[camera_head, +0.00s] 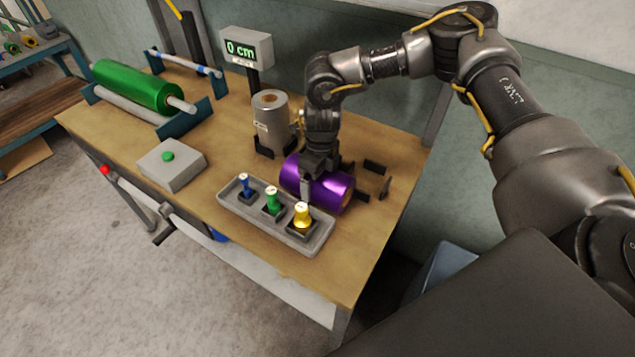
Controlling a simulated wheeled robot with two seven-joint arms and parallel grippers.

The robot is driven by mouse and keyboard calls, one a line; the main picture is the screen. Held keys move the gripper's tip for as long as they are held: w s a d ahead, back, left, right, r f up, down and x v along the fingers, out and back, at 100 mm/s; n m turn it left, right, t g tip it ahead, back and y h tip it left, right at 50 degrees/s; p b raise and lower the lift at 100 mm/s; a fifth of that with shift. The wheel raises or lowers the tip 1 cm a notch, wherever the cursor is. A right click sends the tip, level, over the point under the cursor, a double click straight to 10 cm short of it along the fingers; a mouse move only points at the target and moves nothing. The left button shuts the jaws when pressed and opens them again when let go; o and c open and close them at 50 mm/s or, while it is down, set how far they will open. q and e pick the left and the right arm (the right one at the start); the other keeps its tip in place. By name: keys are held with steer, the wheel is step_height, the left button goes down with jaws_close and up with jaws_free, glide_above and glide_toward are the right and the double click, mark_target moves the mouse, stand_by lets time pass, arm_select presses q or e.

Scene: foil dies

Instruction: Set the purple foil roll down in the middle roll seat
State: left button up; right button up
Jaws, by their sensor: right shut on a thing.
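The purple foil roll (335,191) lies on its side, its long axis running toward the lower right. My right gripper (318,172) comes down on it from above and is shut on it. I cannot tell whether the roll touches the table or hangs just above it. Dark seat blocks (374,167) stand behind and to the right of the roll. The roll and gripper hide the middle seat at least in part. A silver roll (270,122) stands upright between dark blocks to the left of the gripper. My left gripper is not in view.
A grey tray (288,238) with blue, green and yellow dies sits close in front of the purple roll. A grey box with a green button (168,157) and a green roll (138,86) on a stand are to the left. A display (243,49) reads 0 cm.

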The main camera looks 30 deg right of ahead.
steer(key=shift+w+r, duration=0.1)
steer(key=shift+r, duration=0.35)
steer(key=a+r+b, duration=0.1)
steer(key=r, duration=0.1)
steer(key=s+a+r+b, duration=0.1)
steer(key=a+r, duration=0.3)
steer(key=r, duration=0.1)
steer(key=shift+s+b, duration=0.25)
steer(key=shift+b, duration=0.15)
steer(key=s+a+r+b, duration=0.2)
steer(key=a+r, duration=0.2)
steer(key=a, duration=0.4)
steer(key=shift+s+a+r, duration=0.2)
steer(key=shift+s, duration=0.2)
steer(key=shift+a, duration=0.15)
